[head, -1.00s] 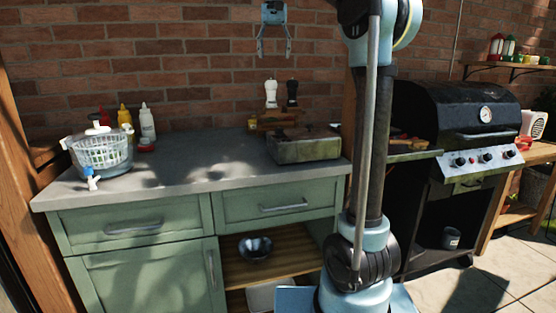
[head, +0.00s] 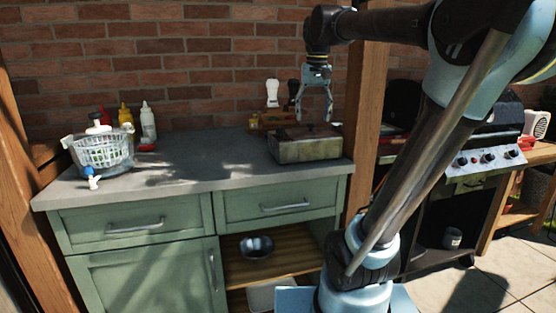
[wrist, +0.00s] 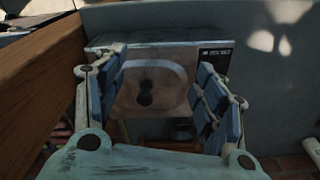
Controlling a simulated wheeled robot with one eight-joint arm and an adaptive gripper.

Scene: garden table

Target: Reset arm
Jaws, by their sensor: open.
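My gripper (head: 313,118) hangs open and empty at the end of my bent arm. In the head view its fingers point down and show just above the grey metal box (head: 304,151) on the counter. In the wrist view the two blue-padded fingers of my gripper (wrist: 162,80) are spread wide, with the top of the metal box (wrist: 181,88) seen between them. Nothing is held. I cannot tell the exact gap between the fingertips and the box.
The grey countertop (head: 205,166) is clear in its middle. A salad spinner (head: 102,152) and several bottles (head: 148,121) stand at left. A white mill (head: 272,93) stands behind the box. A wooden post (head: 366,100) and a grill (head: 490,140) are at right.

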